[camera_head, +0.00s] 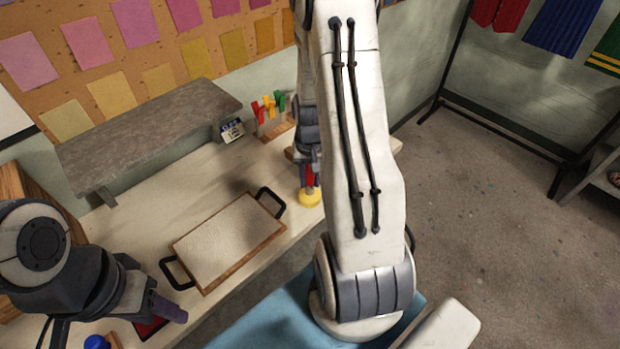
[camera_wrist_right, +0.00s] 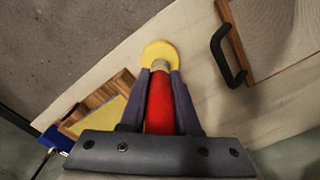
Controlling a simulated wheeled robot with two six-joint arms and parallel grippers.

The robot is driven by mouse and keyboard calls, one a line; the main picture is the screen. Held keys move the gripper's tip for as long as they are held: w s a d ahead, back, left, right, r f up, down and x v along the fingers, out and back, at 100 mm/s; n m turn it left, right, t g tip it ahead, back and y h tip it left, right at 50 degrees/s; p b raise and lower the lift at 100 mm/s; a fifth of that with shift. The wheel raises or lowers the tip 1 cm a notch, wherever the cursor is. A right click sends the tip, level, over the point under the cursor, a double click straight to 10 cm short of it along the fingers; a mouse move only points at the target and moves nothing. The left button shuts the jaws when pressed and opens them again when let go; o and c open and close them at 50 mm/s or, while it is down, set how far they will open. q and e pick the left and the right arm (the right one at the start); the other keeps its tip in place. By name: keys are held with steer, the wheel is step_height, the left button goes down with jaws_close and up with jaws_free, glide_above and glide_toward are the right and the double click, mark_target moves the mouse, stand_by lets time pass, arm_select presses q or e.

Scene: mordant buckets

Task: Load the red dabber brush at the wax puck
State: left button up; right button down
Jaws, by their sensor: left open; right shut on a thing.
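The red dabber brush (camera_wrist_right: 159,105) is held between the fingers of my right gripper (camera_wrist_right: 160,85), which is shut on it. The brush also shows in the head view (camera_head: 309,176), below my right gripper (camera_head: 308,165), partly hidden by the arm. Its pale tip (camera_wrist_right: 160,65) points at the round yellow wax puck (camera_wrist_right: 160,49) on the table. The puck also shows in the head view (camera_head: 310,198), directly under the brush. I cannot tell whether the tip touches it. My left gripper (camera_head: 168,309) is open and empty at the lower left.
A pale panel on a wooden board (camera_head: 225,240) with black handles lies mid-table. A grey shelf (camera_head: 150,135) stands behind it. Coloured clips (camera_head: 268,104) stand at the back. A red item (camera_head: 150,328) and a blue item (camera_head: 97,342) lie near my left gripper.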

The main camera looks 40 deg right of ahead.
steer(key=shift+f+b, duration=0.35)
steer(key=shift+f, duration=0.25)
stand_by(1.3)
step_height(320, 180, up, 7)
steer(key=p, duration=0.6)
steer(key=shift+r, duration=0.1)
stand_by(0.3)
stand_by(0.5)
